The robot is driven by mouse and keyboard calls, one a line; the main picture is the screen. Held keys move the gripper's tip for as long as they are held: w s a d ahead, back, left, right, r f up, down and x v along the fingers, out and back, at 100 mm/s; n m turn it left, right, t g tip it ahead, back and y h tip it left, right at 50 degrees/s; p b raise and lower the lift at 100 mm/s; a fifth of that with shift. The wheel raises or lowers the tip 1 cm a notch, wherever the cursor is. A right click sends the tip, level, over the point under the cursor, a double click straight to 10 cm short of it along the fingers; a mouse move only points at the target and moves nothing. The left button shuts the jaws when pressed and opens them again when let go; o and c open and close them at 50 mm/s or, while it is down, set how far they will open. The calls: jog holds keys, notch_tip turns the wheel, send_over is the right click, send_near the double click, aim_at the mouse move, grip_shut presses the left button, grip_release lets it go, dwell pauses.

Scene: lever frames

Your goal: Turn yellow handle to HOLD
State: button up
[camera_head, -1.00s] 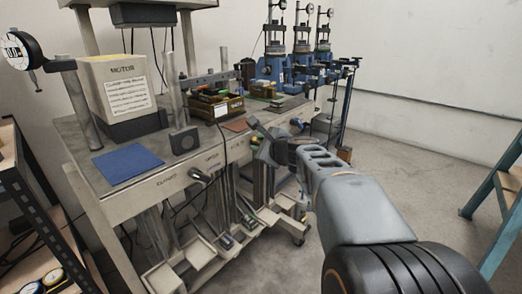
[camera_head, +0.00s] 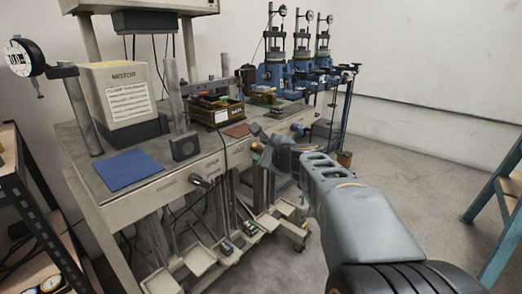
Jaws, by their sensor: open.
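The bench front edge carries several levers under small printed labels that are too small to read surely. A small yellowish piece, likely the yellow handle (camera_head: 256,147), shows at the bench front right beside my gripper's fingers. My gripper (camera_head: 264,143) is open at the end of my grey arm, its fingers pointing left toward the bench edge. It partly hides the handle's mount, and I cannot tell whether it touches the handle. The handle's angle and the HOLD mark cannot be made out.
A black-knobbed lever (camera_head: 199,181) sticks out left of my gripper, and a blue handle (camera_head: 298,129) is to its right. A motor box (camera_head: 123,92) and blue mat (camera_head: 128,170) are on the bench. Trays (camera_head: 196,260) stick out below. Open floor lies right.

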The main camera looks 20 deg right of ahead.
jog(key=p+v, duration=0.2)
jog(key=v, duration=1)
jog(key=shift+s+p, duration=0.3)
jog(key=shift+s, duration=0.05)
jog(key=shift+d+r, duration=0.1)
jog(key=shift+r, duration=0.05)
jog(key=s+a+r+n+g+h+p, duration=0.1)
jog(key=s+a+r+n+g+p, duration=0.3)
jog(key=n+p, duration=0.8)
jog(key=s+a+r+n+g+h+p, duration=0.1)
jog(key=s+a+r+n+g+p, duration=0.3)
jog(key=n+p, duration=0.9)
jog(key=a+g+p, duration=0.2)
jog(key=a+g, duration=0.1)
jog(key=a, duration=0.1)
jog(key=shift+s+a+r, duration=0.2)
